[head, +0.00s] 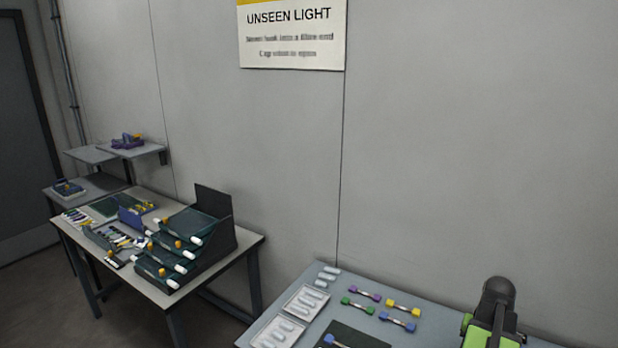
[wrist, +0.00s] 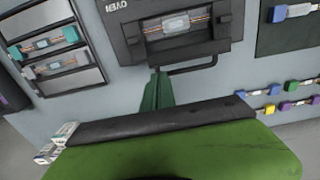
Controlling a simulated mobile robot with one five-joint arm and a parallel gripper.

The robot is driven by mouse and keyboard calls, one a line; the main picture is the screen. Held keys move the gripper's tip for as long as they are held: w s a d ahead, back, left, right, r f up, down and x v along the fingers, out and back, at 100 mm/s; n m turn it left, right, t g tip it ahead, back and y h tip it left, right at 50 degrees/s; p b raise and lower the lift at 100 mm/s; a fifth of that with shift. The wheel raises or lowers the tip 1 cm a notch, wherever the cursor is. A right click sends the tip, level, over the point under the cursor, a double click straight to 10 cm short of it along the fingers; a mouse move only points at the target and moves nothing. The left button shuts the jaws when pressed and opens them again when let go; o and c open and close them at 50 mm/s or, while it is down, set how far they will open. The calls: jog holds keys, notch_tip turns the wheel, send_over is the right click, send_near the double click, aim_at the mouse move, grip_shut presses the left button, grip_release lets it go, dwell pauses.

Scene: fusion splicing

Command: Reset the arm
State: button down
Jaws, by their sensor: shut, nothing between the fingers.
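My gripper (wrist: 156,88) shows in the wrist view as narrow dark green fingers closed together, with nothing between them. Its tips are near the front of a dark box marked OVEN (wrist: 178,32), close to its handle bar. I cannot tell whether they touch it. In the head view, part of my arm, black and bright green, shows at the lower right above the near table. The fingertips do not show there.
The near table (head: 408,308) holds white trays (head: 306,301), a dark mat (head: 352,340) and several colour-ended pieces (head: 403,306). A farther table (head: 253,240) bears stacked drawers (head: 190,222). A wall stands behind.

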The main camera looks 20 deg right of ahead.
jog(key=shift+s+d+r, duration=0.2)
jog(key=shift+d+r, duration=0.05)
jog(key=shift+r, duration=0.2)
